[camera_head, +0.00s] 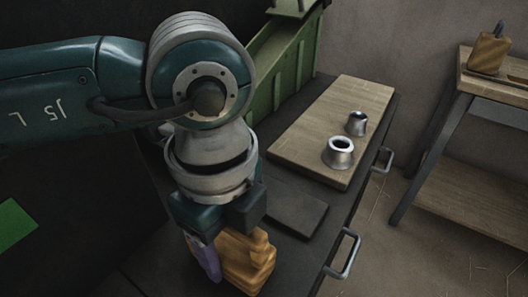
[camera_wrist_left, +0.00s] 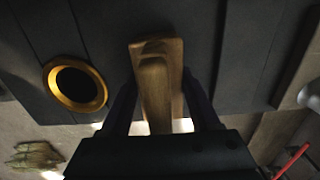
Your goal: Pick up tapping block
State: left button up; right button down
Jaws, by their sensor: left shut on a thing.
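The tapping block (camera_head: 248,262) is a stepped wooden piece, seen at the bottom centre of the head view. It also shows in the middle of the left wrist view (camera_wrist_left: 155,75), between the two dark fingers. My left gripper (camera_head: 222,262) points down and is shut on the block. One purplish finger lies along the block's left side in the head view. Whether the block touches the dark bench top cannot be told. My right gripper is not in view.
A wooden board (camera_head: 310,135) with two metal collars (camera_head: 339,152) lies on the dark bench beyond the gripper. A flat dark plate (camera_head: 296,212) lies nearer. A green metal frame (camera_head: 283,75) stands behind. A brass-rimmed hole (camera_wrist_left: 75,104) shows in the wrist view. A side table (camera_head: 462,90) stands right.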

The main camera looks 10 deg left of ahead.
pick_arm(q)
grip_shut()
jog(key=shift+r, duration=0.15)
